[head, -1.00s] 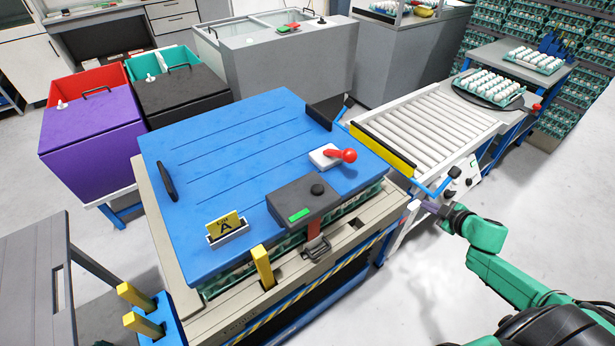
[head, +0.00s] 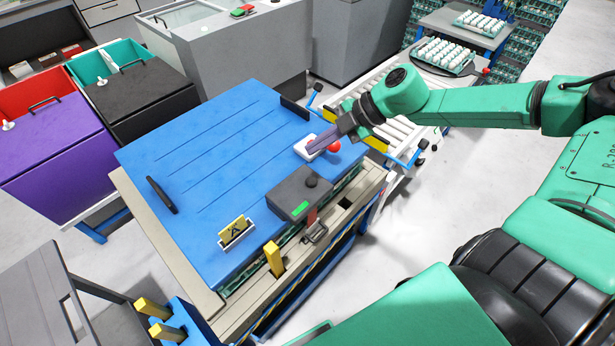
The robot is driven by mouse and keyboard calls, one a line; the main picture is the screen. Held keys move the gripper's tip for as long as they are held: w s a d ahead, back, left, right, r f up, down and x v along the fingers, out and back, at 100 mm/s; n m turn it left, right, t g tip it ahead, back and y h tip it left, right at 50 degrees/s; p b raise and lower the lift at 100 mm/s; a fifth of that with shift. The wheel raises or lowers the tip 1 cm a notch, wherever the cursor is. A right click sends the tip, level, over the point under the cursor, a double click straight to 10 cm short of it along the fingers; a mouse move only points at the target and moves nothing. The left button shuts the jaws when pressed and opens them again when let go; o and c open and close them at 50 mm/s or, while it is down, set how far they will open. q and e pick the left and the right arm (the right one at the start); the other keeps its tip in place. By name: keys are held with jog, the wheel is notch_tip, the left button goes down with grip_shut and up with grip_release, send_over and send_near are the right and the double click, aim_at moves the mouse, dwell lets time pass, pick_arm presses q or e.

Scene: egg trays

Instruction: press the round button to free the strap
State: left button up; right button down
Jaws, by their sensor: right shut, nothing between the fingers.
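The round black button (head: 312,182) sits on top of a dark grey box (head: 288,197) at the near right edge of the blue lid (head: 200,160). A strap with a metal buckle (head: 314,230) hangs down from the box over the stand's front edge; a red part shows above the buckle. My right gripper (head: 312,152) is shut and empty, with its fingers pointing down and left. In the picture it lies just above the button, over the white base of the red-knobbed lever; I cannot tell whether it touches anything. My left gripper is not in view.
The lever's red knob (head: 334,146) is close beside my right fingers. A yellow sign in a holder (head: 236,232) and a yellow post (head: 273,259) stand near the lid's front. A roller conveyor (head: 398,130) lies behind my right arm. The lid's middle is clear.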

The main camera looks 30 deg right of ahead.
jog(key=b, duration=0.7)
send_over(317, 180)
notch_tip(317, 180, down, 8)
jog(key=shift+w, duration=0.1)
jog(key=shift+a+f+b, duration=0.1)
jog(key=shift+f+b, duration=0.4)
jog(key=shift+b, duration=0.05)
jog(key=shift+r, duration=0.1)
dwell(1.0)
jog(key=shift+f+b, duration=0.4)
jog(key=shift+f+b, duration=0.65)
dwell(0.6)
jog(key=shift+r, duration=0.2)
jog(key=shift+r+p, duration=0.85)
